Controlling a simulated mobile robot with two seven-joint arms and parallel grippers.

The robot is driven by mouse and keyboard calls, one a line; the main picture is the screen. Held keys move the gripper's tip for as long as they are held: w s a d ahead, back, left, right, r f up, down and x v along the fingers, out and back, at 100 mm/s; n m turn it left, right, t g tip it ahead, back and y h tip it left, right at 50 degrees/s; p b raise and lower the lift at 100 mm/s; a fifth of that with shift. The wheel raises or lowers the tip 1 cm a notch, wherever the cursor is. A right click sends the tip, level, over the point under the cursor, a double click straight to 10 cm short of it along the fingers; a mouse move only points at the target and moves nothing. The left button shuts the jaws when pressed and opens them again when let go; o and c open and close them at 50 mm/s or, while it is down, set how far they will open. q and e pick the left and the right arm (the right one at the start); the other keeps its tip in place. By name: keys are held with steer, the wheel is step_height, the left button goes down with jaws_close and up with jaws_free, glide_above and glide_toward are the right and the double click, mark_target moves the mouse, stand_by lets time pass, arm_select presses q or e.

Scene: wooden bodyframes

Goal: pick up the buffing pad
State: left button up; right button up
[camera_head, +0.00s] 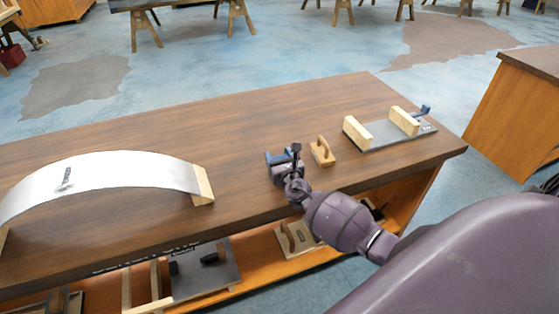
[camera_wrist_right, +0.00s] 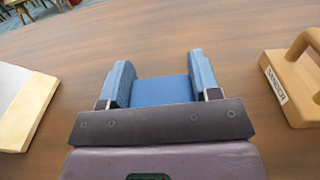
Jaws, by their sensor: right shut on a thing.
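My right gripper (camera_head: 281,158) is low over the front part of the workbench, left of a small wooden handled block. In the right wrist view its two blue fingers (camera_wrist_right: 159,66) stand apart with a flat blue piece (camera_wrist_right: 162,91) between them. This piece looks like the buffing pad, and the gripper is shut on it. Its underside is hidden, so I cannot tell whether it touches the bench top. In the head view the gripper mostly hides it. My left gripper is not in view.
The handled block (camera_head: 322,151) stands close on the right, also in the wrist view (camera_wrist_right: 291,83). A curved white panel (camera_head: 120,170) with wooden ends is on the left. A grey board with wooden blocks (camera_head: 383,133) lies right. Several items fill the lower shelf (camera_head: 262,268).

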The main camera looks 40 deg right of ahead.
step_height(320, 180, up, 10)
steer(key=p, duration=0.5)
steer(key=shift+r, duration=0.1)
step_height(320, 180, up, 6)
steer(key=p, duration=0.3)
glide_above(279, 156)
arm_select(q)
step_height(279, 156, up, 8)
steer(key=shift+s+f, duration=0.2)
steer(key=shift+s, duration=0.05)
arm_select(e)
steer(key=shift+r, duration=0.85)
